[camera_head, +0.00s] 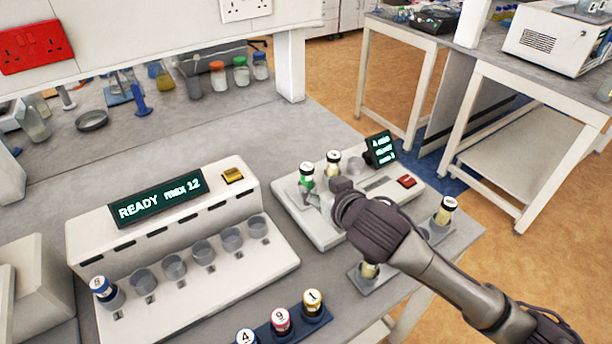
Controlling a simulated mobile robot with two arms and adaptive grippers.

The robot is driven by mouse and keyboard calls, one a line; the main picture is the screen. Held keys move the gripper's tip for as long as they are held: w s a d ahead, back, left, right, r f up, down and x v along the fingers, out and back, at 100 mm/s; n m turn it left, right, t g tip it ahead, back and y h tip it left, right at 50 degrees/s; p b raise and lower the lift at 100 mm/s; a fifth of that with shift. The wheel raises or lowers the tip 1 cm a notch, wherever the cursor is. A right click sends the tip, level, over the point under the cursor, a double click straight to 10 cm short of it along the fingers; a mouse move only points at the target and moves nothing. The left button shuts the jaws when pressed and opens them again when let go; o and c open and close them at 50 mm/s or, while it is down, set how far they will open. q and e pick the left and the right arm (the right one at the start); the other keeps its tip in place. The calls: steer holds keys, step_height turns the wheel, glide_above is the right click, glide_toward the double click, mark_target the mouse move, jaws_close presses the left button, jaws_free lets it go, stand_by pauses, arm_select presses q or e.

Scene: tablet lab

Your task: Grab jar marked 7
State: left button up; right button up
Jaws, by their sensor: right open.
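My right gripper (326,196) reaches in from the right over the small white device and is open. Its fingers are close to a green-banded jar (306,178); I cannot tell whether they touch it. A second, pale-capped jar (333,163) stands just behind, on the same device. The numbers on these caps are too small to read surely. Another pale jar (446,211) stands at the bench's right edge, and one more (370,270) is partly hidden below my right arm. I cannot make out a 7 on any jar. My left gripper is not in view.
A blue rack (264,334) holds jars marked 4, 9 and 1 at the front. A white machine (190,262) reading "READY max 12" has a row of cups and a blue jar (105,292) marked 8. The small device (330,238) carries a tilted display (380,149).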

mark_target(310, 179)
steer(key=x, duration=0.2)
steer(key=shift+w+a+f, duration=0.15)
steer(key=shift+w, duration=0.15)
steer(key=shift+w+f, duration=0.1)
steer(key=shift+w, duration=0.2)
steer(key=shift+w+a+f+p, duration=0.15)
steer(key=shift+w+a+p, duration=0.15)
steer(key=shift+w+p, duration=0.15)
steer(key=x, duration=0.4)
steer(key=shift+a+p, duration=0.1)
steer(key=shift+p, duration=0.2)
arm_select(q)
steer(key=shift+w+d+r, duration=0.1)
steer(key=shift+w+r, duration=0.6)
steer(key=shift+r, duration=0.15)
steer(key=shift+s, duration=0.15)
arm_select(e)
steer(key=shift+c, duration=0.3)
jaws_close()
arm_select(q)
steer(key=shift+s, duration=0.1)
